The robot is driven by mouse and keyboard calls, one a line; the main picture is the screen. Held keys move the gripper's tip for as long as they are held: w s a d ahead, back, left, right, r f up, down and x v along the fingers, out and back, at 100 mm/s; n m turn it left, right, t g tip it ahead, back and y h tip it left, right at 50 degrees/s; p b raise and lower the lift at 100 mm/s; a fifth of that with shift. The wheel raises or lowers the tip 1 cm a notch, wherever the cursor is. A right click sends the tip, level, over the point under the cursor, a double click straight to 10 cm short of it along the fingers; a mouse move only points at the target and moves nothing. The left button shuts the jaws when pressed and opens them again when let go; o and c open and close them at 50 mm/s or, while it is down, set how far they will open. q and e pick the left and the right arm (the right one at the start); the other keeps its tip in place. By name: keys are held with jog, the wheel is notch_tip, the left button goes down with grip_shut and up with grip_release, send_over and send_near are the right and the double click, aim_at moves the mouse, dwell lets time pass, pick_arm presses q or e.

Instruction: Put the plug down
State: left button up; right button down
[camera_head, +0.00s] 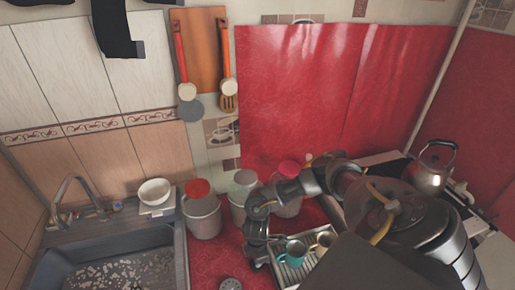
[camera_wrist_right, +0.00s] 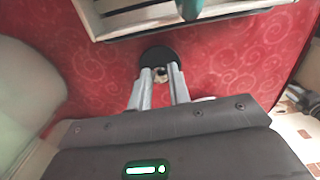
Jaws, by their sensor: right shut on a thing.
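The plug (camera_wrist_right: 157,55) shows as a round black disc at the fingertips of my right gripper in the right wrist view. My right gripper (camera_wrist_right: 160,72) is shut on it, with a small pale part showing between the fingers. The disc is seen over the red patterned counter; I cannot tell whether it touches it. In the head view my right arm reaches down to the counter beside the dish rack (camera_head: 284,278), and its fingertips and the plug cannot be made out there. My left gripper is not in view.
The rack holds a teal cup (camera_head: 294,252) and other cups. Several canisters (camera_head: 203,216) stand behind. The sink (camera_head: 115,241) is at left, with a white bowl (camera_head: 154,191) behind it. A small round grey object (camera_head: 231,284) lies at the front. A kettle (camera_head: 430,170) stands at right.

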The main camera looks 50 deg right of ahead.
jog(key=shift+f, duration=0.15)
jog(key=c, duration=1.3)
grip_release()
